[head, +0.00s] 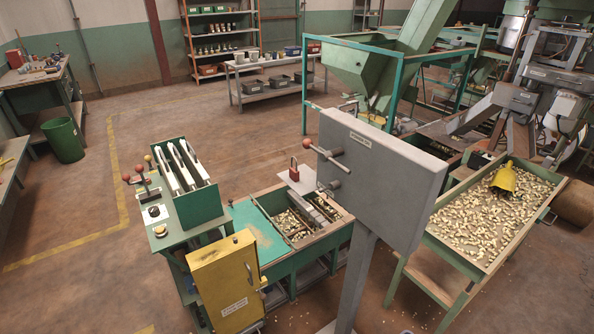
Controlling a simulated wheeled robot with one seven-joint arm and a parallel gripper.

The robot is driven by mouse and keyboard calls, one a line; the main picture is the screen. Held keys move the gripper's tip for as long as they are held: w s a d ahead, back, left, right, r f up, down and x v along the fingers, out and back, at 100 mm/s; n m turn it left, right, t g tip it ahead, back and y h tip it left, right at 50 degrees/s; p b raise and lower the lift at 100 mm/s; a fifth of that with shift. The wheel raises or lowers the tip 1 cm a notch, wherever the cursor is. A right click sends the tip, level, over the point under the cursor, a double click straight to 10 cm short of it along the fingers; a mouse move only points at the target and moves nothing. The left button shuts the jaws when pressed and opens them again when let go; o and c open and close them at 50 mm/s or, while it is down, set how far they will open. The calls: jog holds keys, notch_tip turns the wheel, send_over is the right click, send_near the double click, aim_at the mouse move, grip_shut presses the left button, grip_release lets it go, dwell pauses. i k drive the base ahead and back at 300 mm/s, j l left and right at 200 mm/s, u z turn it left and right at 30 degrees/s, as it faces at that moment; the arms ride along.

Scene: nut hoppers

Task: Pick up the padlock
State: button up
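A small red padlock (294,170) shows near the middle of the head view, just left of a large grey box on a post. It stands out against a pale flat plate (293,182) beside that box. I cannot tell whether the padlock rests on the plate or hangs by its shackle. My gripper is not in view, and nothing is seen touching the padlock.
The grey box (385,180) has a red-knobbed lever (325,153) reaching left, close to the padlock. A nut-sorting bench (262,225) lies below. A yellow box (222,280) and green lever stand (200,210) are at left. A nut tray (440,232) is at right.

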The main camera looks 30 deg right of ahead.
aim_at(295, 173)
jog(key=i+j, duration=0.35)
jog(key=i, duration=0.15)
jog(key=i+j+z, duration=0.1)
jog(key=i+j, duration=0.2)
jog(key=i, duration=0.25)
jog(key=i+j, duration=0.1)
jog(key=i, duration=0.3)
jog(key=i+j, duration=0.1)
jog(key=i, duration=0.25)
jog(key=z, duration=0.05)
